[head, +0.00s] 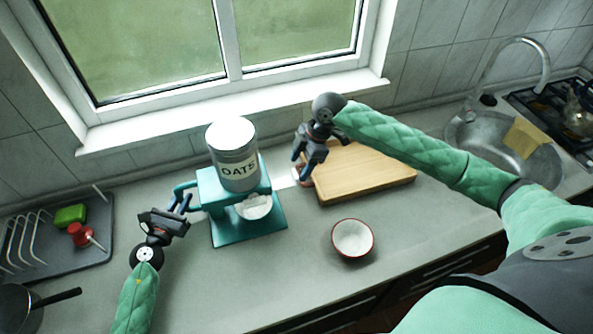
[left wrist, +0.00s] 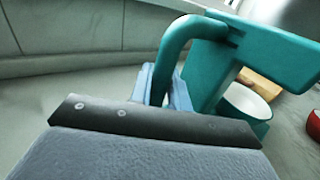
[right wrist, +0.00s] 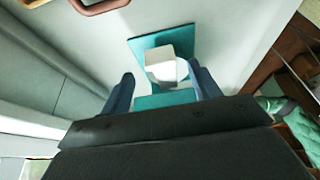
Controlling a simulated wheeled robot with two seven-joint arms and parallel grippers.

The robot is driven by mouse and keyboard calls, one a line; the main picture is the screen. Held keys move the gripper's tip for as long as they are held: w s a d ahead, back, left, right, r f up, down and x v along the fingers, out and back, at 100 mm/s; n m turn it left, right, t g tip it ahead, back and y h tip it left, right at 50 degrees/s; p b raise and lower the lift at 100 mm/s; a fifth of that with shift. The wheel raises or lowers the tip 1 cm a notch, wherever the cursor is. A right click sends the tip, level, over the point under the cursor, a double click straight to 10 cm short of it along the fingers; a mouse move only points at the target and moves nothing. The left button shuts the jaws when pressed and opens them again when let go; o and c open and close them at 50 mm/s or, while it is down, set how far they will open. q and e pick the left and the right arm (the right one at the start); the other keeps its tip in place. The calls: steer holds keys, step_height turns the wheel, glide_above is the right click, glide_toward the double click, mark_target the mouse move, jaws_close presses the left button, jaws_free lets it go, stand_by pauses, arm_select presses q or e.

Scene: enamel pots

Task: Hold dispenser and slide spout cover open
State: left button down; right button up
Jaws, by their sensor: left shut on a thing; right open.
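A pale flat strip (head: 285,183), seemingly the spout cover, sticks out at the dispenser's right. My right gripper (head: 302,168) is open by the strip's outer end. In the right wrist view a pale block (right wrist: 171,54) shows between its fingers. A white bowl (head: 256,208) sits under the spout.
A red-rimmed bowl (head: 352,238) stands in front, right of the dispenser. A wooden cutting board (head: 368,172) lies close to my right gripper. A dish rack (head: 30,240) with a green sponge (head: 70,215) is at left. The sink (head: 505,145) is at right.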

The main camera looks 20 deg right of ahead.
steer(key=v, duration=0.8)
arm_select(q)
steer(key=c, duration=1.3)
jaws_free()
steer(key=shift+o, duration=0.2)
steer(key=v, duration=1.1)
step_height(320, 180, up, 6)
steer(key=p, duration=0.1)
steer(key=shift+s+a, duration=0.3)
steer(key=shift+s, duration=0.05)
arm_select(e)
steer(key=shift+r, duration=0.65)
